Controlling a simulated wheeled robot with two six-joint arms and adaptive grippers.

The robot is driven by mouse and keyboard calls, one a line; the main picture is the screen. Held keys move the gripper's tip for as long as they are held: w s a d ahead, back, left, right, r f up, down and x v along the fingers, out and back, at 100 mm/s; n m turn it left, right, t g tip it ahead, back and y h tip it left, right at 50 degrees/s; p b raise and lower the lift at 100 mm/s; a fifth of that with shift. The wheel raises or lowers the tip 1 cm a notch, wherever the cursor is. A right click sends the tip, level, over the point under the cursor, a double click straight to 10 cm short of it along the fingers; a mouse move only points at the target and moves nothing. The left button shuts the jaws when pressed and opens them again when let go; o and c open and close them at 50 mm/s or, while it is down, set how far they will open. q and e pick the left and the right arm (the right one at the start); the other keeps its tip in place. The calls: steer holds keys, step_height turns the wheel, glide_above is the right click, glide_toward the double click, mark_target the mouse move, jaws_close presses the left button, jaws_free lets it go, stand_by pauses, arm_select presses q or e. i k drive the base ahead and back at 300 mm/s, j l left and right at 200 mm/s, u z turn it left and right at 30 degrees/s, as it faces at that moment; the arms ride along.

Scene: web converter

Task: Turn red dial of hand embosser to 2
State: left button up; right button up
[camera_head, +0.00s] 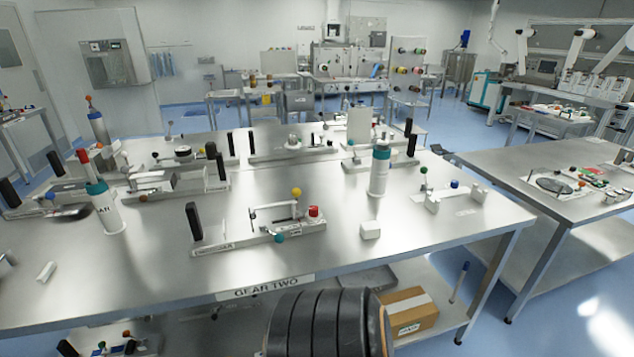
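A small bench device (262,235) stands near the front middle of the steel table, on a long pale base. I take it for the hand embosser, but its label is too small to read. It has a red dial (314,212) on a white mount at its right end, a lever with a yellow ball (296,192), a teal ball (280,238) at the front and an upright black handle (194,221) at the left. The dial's marks and setting cannot be read. Neither of my grippers is in view, and nothing touches the device.
The steel table (150,280) is labelled GEAR TWO. A white block (370,230) sits just right of the device; a teal-capped bottle (380,170) stands behind it. Similar devices fill the back. A black ribbed shape (325,325) rises at the bottom edge; a carton (408,310) lies below.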

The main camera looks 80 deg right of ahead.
mark_target(313, 209)
steer(key=l+z, duration=0.1)
steer(key=z, duration=2.05)
